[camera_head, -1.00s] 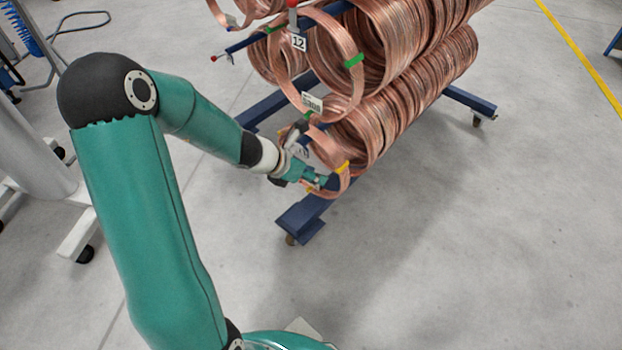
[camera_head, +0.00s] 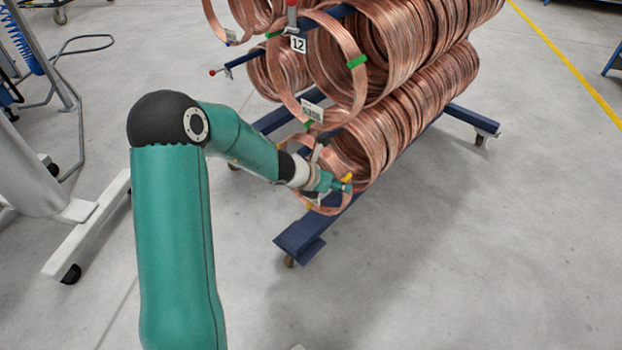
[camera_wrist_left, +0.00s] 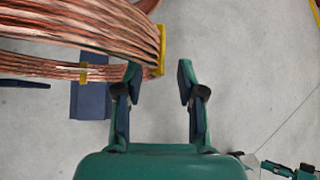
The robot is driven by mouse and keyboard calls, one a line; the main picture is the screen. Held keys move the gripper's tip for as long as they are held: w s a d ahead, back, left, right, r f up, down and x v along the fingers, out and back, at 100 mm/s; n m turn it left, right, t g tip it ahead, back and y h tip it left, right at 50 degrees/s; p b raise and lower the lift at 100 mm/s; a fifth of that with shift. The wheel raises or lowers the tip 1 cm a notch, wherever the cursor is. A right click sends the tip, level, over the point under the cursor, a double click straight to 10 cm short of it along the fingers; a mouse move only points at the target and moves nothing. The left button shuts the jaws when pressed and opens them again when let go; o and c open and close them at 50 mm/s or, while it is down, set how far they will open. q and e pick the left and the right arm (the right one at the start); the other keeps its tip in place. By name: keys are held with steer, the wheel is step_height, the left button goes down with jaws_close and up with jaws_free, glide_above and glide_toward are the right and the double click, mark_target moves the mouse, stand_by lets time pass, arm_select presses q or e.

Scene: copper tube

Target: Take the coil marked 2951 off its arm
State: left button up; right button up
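A front copper coil with yellow bands (camera_head: 330,208) hangs low on the blue rack. Its tag is hidden or unreadable, so I cannot confirm 2951. My left gripper (camera_head: 343,185) is at this coil and covers part of it. In the left wrist view, the left gripper (camera_wrist_left: 155,85) is open with nothing between its fingers. Copper strands with a yellow band (camera_wrist_left: 162,50) lie just beyond and left of its left finger; I cannot tell whether they touch. A small green and black part at the wrist view's lower right looks like my right gripper (camera_wrist_left: 292,171); its fingers are unclear.
Above hangs a green-banded coil (camera_head: 357,62) with a white tag (camera_head: 312,111). A plate marked 12 (camera_head: 298,44) is higher up. More coils (camera_head: 440,95) fill the rack behind. The rack's blue foot (camera_head: 300,238) stands on wheels.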

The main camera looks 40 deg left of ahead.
arm_select(q)
steer(key=b+x, duration=0.1)
steer(key=x, duration=0.3)
steer(key=shift+s+f, duration=0.15)
steer(key=shift+w+f+b, duration=0.25)
steer(key=shift+w+b, duration=0.1)
steer(key=shift+w, duration=0.05)
jaws_close()
steer(key=shift+r, duration=0.1)
